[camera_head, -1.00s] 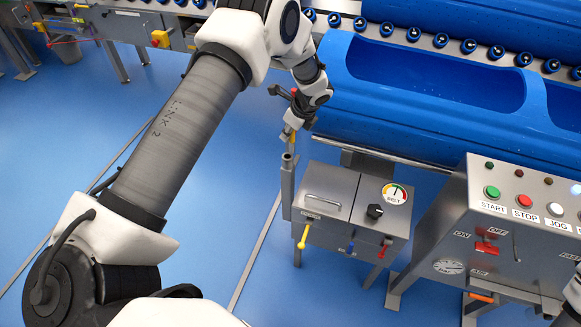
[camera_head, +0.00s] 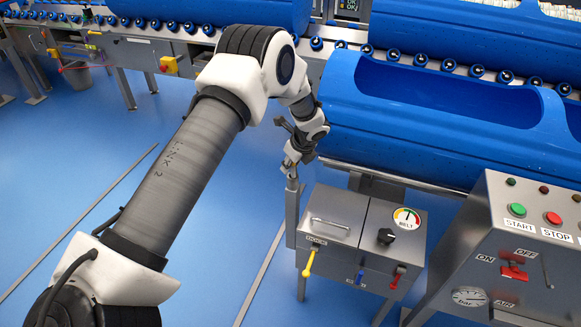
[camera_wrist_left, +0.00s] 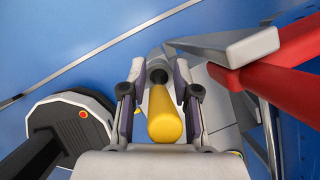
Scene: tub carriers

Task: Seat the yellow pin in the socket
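The yellow pin (camera_wrist_left: 166,115) lies between the fingers of my left gripper (camera_wrist_left: 158,68) in the left wrist view, a little off centre, with slim gaps beside its far part. The fingers look parted, not pressed on it. Its far end meets the dark mouth of the grey socket (camera_wrist_left: 157,76); how deep it sits I cannot tell. In the head view my left gripper (camera_head: 291,166) is right above the upright grey socket tube (camera_head: 291,210), and the pin is hidden there. My right gripper is not in view.
A steel box (camera_head: 350,235) with a belt dial and coloured levers stands just right of the socket. A control panel (camera_head: 520,245) is further right. Big blue tubs (camera_head: 420,140) lie behind. The blue floor (camera_head: 215,240) to the left is mostly clear.

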